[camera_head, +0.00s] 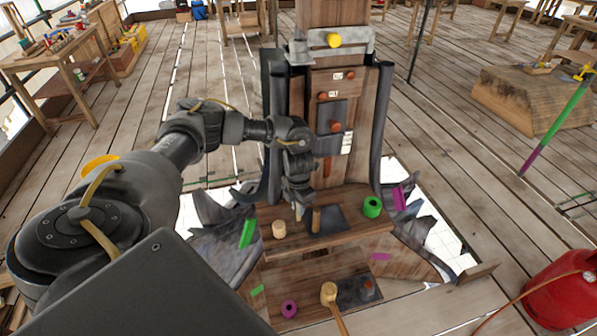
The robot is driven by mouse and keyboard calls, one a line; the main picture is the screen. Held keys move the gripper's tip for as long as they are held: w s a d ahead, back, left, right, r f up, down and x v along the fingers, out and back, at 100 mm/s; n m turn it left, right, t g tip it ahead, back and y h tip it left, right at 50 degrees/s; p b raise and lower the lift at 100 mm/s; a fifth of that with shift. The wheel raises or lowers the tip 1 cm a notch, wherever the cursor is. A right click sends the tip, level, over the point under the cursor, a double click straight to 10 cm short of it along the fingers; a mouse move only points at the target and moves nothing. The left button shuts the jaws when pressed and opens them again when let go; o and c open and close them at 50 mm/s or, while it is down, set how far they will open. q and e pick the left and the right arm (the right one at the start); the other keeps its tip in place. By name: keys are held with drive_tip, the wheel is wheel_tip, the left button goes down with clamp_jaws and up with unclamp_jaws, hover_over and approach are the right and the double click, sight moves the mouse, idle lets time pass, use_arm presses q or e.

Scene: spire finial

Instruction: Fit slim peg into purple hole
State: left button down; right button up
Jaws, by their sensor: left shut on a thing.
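My left gripper (300,208) reaches down over the wooden shelf at the foot of the column. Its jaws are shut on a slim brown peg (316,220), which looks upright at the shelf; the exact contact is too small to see. A thicker pale wooden peg (279,230) stands on the shelf just left of it. A purple ring with a dark hole (289,308) sits on the lower step, below and left of the gripper. A green ring with a hole (372,206) is on the shelf to the right. My right gripper is out of view.
A wooden mallet (329,293) lies on the lower step beside a dark plate (358,291). The tall wooden column (335,80) rises behind the shelf. Curved grey sheets flank it. A red gas bottle (565,291) stands at the lower right.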

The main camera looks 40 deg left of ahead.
use_arm(q)
drive_tip(key=s+d+r+b, duration=0.2)
drive_tip(key=s+d+r, duration=0.7)
drive_tip(key=r, duration=0.3)
drive_tip(key=shift+s+d, duration=0.25)
drive_tip(key=shift+d, duration=0.45)
